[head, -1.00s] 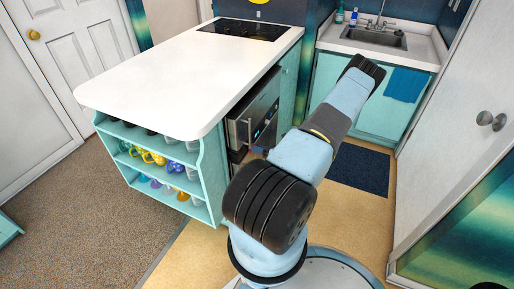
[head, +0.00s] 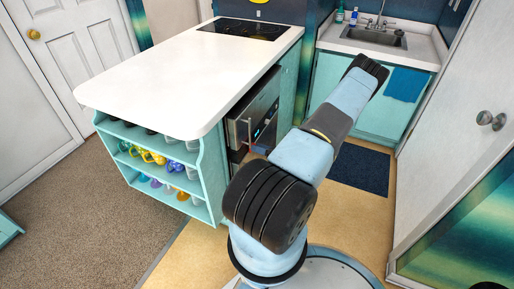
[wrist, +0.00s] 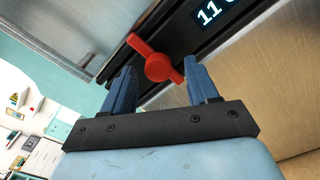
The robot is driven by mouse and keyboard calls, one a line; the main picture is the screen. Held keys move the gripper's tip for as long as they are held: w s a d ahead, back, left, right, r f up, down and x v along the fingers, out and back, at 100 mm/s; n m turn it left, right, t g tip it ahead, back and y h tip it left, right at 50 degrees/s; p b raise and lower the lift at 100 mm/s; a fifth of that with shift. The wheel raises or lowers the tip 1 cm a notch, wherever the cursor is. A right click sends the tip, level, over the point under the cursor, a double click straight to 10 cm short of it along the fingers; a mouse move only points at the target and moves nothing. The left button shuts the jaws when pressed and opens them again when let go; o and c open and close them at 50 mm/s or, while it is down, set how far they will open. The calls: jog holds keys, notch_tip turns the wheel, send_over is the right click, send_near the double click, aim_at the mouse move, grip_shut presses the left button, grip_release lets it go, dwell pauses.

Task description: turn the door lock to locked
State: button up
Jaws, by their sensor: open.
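A red lock knob (wrist: 158,66) with two short wings sits on the dark panel of the oven (head: 262,110) in the island's side. In the wrist view its wings run from upper left to lower right. My gripper (wrist: 160,72) is open, with one blue finger on each side of the knob's middle. I cannot tell whether the fingers touch it. In the head view my arm hides most of the gripper beside the oven's lower front.
A lit display (wrist: 209,12) is right of the knob. The white countertop (head: 190,75) overhangs the oven. A dark blue mat (head: 360,167) lies on the floor at right.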

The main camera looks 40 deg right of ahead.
jog(key=v, duration=1.2)
jog(key=shift+d, duration=0.15)
